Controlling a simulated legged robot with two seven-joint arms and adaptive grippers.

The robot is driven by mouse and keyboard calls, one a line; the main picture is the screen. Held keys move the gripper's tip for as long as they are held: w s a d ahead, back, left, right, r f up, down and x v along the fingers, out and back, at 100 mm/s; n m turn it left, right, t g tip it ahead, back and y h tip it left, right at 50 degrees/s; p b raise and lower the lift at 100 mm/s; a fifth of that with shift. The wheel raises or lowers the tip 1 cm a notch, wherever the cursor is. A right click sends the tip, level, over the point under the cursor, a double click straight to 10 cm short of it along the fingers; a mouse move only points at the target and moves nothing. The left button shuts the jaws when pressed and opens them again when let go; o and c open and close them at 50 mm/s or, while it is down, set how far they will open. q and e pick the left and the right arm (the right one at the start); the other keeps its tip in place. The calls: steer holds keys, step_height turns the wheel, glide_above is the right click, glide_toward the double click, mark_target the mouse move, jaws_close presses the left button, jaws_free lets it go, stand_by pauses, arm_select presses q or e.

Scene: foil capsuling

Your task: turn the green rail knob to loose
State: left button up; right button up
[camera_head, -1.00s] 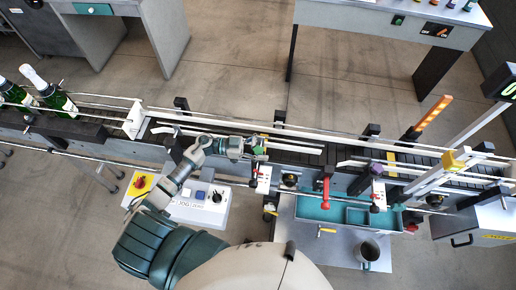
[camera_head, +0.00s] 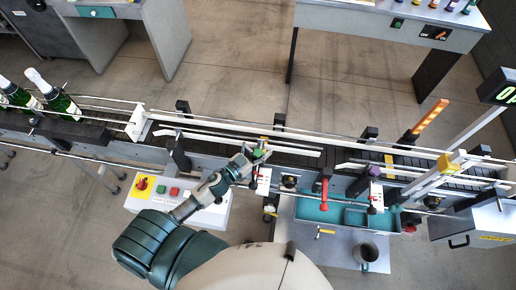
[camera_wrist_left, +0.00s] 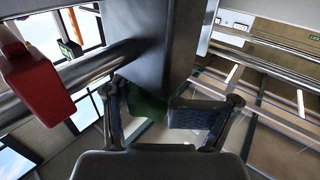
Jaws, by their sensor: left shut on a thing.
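The green rail knob (camera_head: 257,154) sits at the near side of the conveyor, above a white bracket plate (camera_head: 263,181). My left gripper (camera_head: 252,157) reaches it from the lower left and is shut on the knob. In the left wrist view, the dark green knob (camera_wrist_left: 146,106) shows between the fingers of my left gripper (camera_wrist_left: 158,112), partly hidden by a grey block (camera_wrist_left: 165,45) in front. The knob's turn position cannot be read. My right gripper is not in view.
The conveyor guide rails (camera_head: 235,127) run across the view. A red lever (camera_head: 325,193) and a purple knob (camera_head: 374,171) stand to the right. A control box (camera_head: 143,191) with buttons is at the lower left, and green bottles (camera_head: 58,103) stand at far left.

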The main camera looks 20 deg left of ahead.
arm_select(q)
steer(key=n+t+y+b, duration=0.1)
steer(key=n+y, duration=0.2)
steer(key=y, duration=0.1)
steer(key=shift+d+r, duration=0.15)
steer(key=y, duration=0.1)
steer(key=n+y, duration=0.1)
steer(key=shift+r+n+t+y+b, duration=0.2)
steer(key=shift+n+t+y+b, duration=0.1)
steer(key=shift+a+n+y, duration=0.2)
steer(key=shift+n+y, duration=0.1)
steer(key=shift+y, duration=0.2)
steer(key=shift+w+a+r, duration=0.1)
steer(key=o, duration=0.5)
steer(key=shift+w+d, duration=0.15)
steer(key=shift+d, duration=0.05)
steer(key=shift+s+a+f, duration=0.15)
steer(key=shift+s+f, duration=0.05)
steer(key=shift+f, duration=0.05)
